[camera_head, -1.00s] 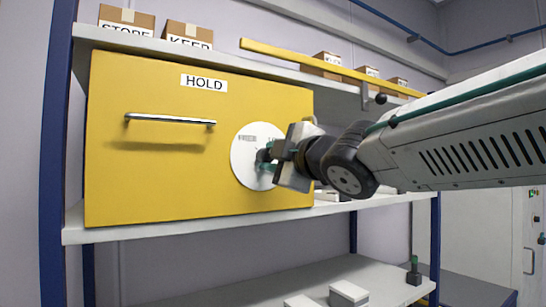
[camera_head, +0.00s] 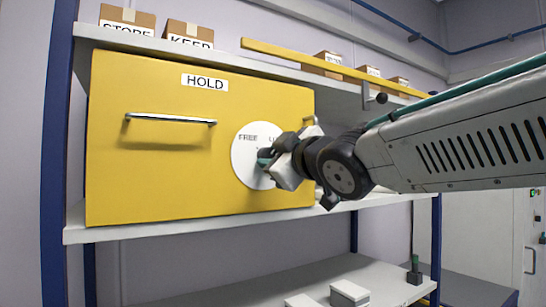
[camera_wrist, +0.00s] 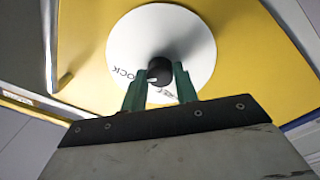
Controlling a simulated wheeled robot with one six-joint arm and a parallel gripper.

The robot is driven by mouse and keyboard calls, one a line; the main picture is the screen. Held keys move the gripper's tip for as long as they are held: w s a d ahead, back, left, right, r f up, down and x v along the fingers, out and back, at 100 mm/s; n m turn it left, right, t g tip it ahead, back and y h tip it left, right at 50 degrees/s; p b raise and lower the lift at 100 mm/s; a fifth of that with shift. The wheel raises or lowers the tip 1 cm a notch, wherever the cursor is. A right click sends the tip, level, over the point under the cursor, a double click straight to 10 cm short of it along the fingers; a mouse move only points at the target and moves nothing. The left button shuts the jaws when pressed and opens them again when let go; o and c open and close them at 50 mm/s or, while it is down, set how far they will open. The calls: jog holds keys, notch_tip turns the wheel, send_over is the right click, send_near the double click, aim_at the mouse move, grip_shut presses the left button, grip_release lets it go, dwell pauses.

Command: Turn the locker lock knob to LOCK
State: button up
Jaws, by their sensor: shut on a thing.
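The yellow locker (camera_head: 150,180) labelled HOLD has a round white dial plate (camera_head: 243,172) on its front right. FREE shows on the plate in the head view, and the second word is mostly hidden behind my gripper. The dark lock knob (camera_wrist: 159,71) at the plate's middle shows in the wrist view, with a small light mark on its lower left side. My gripper (camera_wrist: 160,76) is shut on the knob, one green finger on each side. In the head view my gripper (camera_head: 268,160) covers most of the knob.
A silver bar handle (camera_head: 170,120) sticks out from the locker front at left. The locker stands on a white shelf (camera_head: 150,232) with blue posts. Cardboard boxes (camera_head: 127,20) stand on the shelf above, behind a yellow rail (camera_head: 330,68) at right.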

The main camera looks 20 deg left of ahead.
jog(key=o, duration=1)
jog(key=shift+c, duration=0.2)
jog(key=v, duration=0.7)
jog(key=shift+s+d, duration=0.15)
jog(key=shift+d, duration=0.2)
jog(key=shift+f, duration=0.1)
